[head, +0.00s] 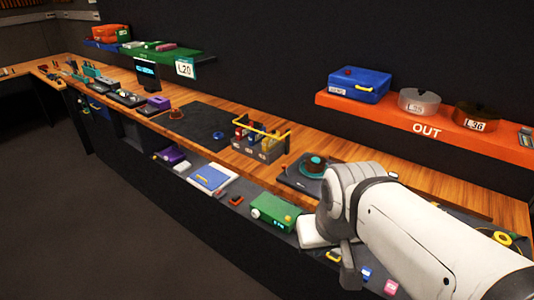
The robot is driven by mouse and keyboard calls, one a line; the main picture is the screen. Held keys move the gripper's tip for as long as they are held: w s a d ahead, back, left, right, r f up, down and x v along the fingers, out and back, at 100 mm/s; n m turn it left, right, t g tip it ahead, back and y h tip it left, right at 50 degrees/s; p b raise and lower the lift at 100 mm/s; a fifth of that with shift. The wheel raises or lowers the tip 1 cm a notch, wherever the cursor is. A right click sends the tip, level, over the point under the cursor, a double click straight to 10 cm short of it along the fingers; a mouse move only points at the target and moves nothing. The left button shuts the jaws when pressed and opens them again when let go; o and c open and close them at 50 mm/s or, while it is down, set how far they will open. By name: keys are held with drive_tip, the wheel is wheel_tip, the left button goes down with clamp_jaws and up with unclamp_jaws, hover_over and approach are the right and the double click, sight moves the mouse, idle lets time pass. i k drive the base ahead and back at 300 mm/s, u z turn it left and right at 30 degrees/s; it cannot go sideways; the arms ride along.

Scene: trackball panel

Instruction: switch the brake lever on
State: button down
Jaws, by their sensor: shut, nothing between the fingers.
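My white arm comes in from the lower right and bends down at the wrist. My gripper (348,278) is a small dark shape under the wrist, in front of the lower shelf; it is shut and empty. A dark panel with a teal-ringed round part (313,165) sits on the wooden bench just behind and left of my wrist. It may be the trackball panel. My wrist hides part of its right side. I cannot make out a brake lever for certain; it is too small or hidden.
A grey caddy with a yellow handle (262,140) stands left of the panel on the wooden bench (350,150). A green box (276,212) and a blue-and-white case (211,178) lie on the lower shelf. An orange wall shelf (390,117) overhangs the back. Open floor lies at left.

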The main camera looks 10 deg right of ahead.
sight(284, 166)
drive_tip(key=i, duration=1)
